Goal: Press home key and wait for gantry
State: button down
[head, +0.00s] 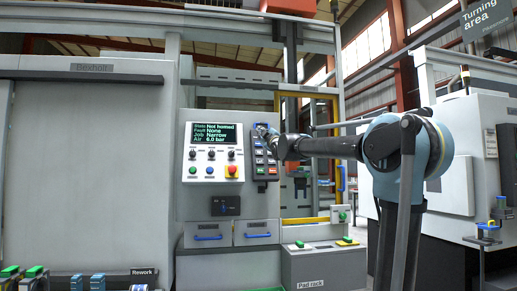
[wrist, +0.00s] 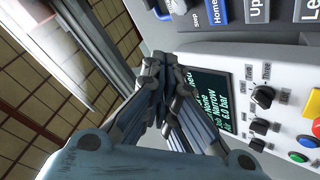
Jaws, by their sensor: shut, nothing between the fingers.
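The blue Home key (wrist: 214,10) shows at the top of the wrist view, partly cut off, on the keypad strip. My gripper (wrist: 162,62) is shut and empty, with its fingertips in front of the panel near the keypad's end. They appear apart from the Home key in that view; their depth to the panel is hard to tell. In the head view, my gripper (head: 264,131) is at the top of the keypad (head: 260,173) and covers part of it. The screen (head: 214,133) reads Not homed, fault None, job Narrow, air 6.0 bar.
A red emergency stop (head: 232,170) on yellow, knobs and coloured buttons sit below the screen. A yellow-framed opening (head: 334,150) stands right of the keypad.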

aim_at(258, 144)
jog(key=shift+w, duration=0.1)
jog(key=w+a+f, duration=0.2)
jog(key=w+f, duration=0.1)
jog(key=w, duration=0.4)
jog(key=shift+w, duration=0.35)
